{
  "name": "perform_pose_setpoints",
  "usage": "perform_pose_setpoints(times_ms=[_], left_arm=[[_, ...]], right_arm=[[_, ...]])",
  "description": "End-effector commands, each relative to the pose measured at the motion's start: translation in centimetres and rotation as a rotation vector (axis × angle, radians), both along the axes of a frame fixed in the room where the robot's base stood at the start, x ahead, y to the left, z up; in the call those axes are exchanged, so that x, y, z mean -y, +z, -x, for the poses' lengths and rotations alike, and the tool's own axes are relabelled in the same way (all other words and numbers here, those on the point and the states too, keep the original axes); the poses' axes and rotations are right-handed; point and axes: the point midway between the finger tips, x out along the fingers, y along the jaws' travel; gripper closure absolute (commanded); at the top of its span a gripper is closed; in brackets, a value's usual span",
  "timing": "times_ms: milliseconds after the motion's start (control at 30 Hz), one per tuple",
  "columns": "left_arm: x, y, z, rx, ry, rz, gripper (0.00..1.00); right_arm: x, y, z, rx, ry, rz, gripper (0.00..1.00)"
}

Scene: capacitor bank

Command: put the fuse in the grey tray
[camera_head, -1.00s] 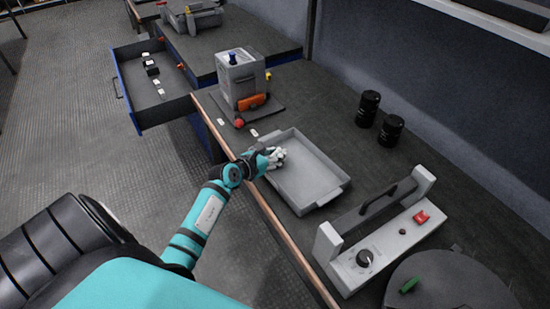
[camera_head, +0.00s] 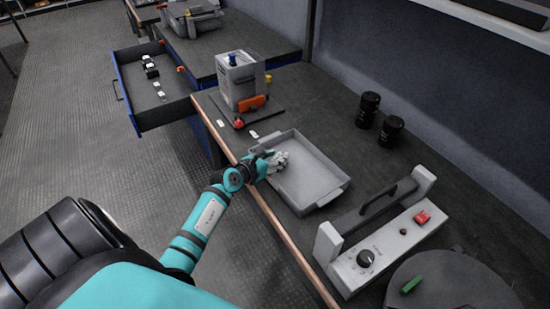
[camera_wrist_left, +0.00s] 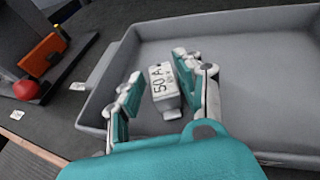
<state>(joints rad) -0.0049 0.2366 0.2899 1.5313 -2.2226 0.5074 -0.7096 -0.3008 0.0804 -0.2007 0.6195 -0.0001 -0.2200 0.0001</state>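The fuse (camera_wrist_left: 163,86) is a small pale block marked "50 A". In the left wrist view it sits between the two fingers of my left gripper (camera_wrist_left: 160,75), with a gap showing on its left side. My left gripper (camera_head: 280,160) is open and reaches into the left part of the grey tray (camera_head: 318,160). The fuse appears to be low inside the tray; whether it touches the floor is hard to tell. In the head view the fingers hide it. The tray also shows in the left wrist view (camera_wrist_left: 260,90). My right gripper is not in view.
A grey box (camera_head: 240,78) with an orange handle and a red knob (camera_head: 239,124) stands beyond the tray. Two black cylinders (camera_head: 367,110) stand to the right. A grey device with a black handle (camera_head: 375,240) is nearer. An open drawer (camera_head: 160,118) holds small parts.

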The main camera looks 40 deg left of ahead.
Motion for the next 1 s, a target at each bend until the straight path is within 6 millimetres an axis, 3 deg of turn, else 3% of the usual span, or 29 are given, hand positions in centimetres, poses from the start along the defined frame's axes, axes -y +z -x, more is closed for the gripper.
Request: perform_pose_setpoints(times_ms=[33,300,467,800,1000], left_arm=[[0.6,-2.3,0.9,-0.045,-0.013,0.005,0.51],[0.7,-2.2,0.9,-0.046,-0.014,0.005,0.49],[0.8,-0.7,0.8,-0.043,-0.014,0.006,0.49],[0.0,2.2,7.6,-0.038,-0.008,0.003,0.49],[-0.3,3.6,10.5,-0.033,-0.005,0.005,0.49]], right_arm=[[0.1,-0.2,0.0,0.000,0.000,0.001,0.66],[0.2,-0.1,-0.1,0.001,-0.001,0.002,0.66],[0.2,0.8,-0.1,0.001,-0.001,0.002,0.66],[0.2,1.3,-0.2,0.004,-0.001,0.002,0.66],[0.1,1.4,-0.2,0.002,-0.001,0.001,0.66]])
